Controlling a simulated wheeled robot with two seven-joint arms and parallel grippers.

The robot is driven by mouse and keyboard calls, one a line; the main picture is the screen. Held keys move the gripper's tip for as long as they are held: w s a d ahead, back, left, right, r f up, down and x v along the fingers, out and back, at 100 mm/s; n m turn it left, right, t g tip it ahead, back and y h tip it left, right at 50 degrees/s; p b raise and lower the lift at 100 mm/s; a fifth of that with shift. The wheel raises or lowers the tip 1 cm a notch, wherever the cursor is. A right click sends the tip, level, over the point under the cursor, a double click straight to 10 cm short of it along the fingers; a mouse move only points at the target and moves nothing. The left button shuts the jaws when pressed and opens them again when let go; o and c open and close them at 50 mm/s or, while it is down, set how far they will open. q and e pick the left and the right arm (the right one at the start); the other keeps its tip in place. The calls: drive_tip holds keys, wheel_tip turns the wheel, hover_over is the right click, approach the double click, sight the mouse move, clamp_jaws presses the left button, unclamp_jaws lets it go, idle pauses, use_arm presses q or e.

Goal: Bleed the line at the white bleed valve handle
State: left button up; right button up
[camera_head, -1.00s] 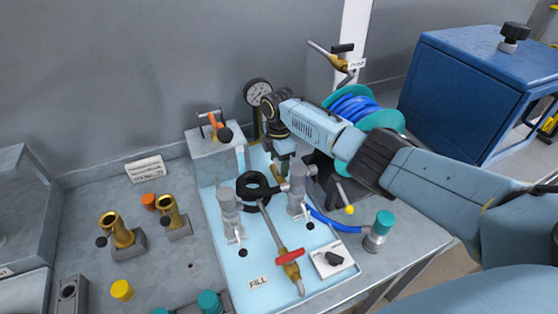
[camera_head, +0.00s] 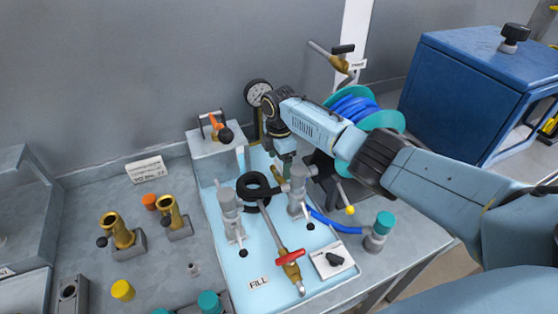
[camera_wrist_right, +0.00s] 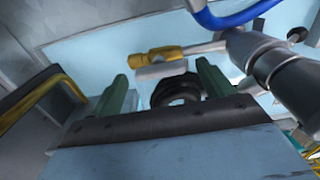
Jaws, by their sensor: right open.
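The white bleed valve handle (camera_wrist_right: 160,71) shows in the right wrist view, beside a brass valve body (camera_wrist_right: 164,54) on a pipe. It lies just beyond my right gripper (camera_wrist_right: 165,88), whose two green fingers are apart with nothing held between them. In the head view my right gripper (camera_head: 284,163) points down over the back of the light blue tray (camera_head: 228,277), behind the grey fittings. The white handle is hidden there by the gripper and fittings. My left gripper is not in view.
A grey cylindrical fitting (camera_wrist_right: 285,75) and a blue hose (camera_wrist_right: 235,14) are close on the right in the wrist view. In the head view a pressure gauge (camera_head: 257,91), a blue hose reel (camera_head: 353,104) and a red-handled valve (camera_head: 289,257) surround the arm.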

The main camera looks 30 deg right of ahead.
sight(279, 164)
wheel_tip(279, 164, up, 13)
drive_tip(key=shift+p, duration=0.35)
idle(0.3)
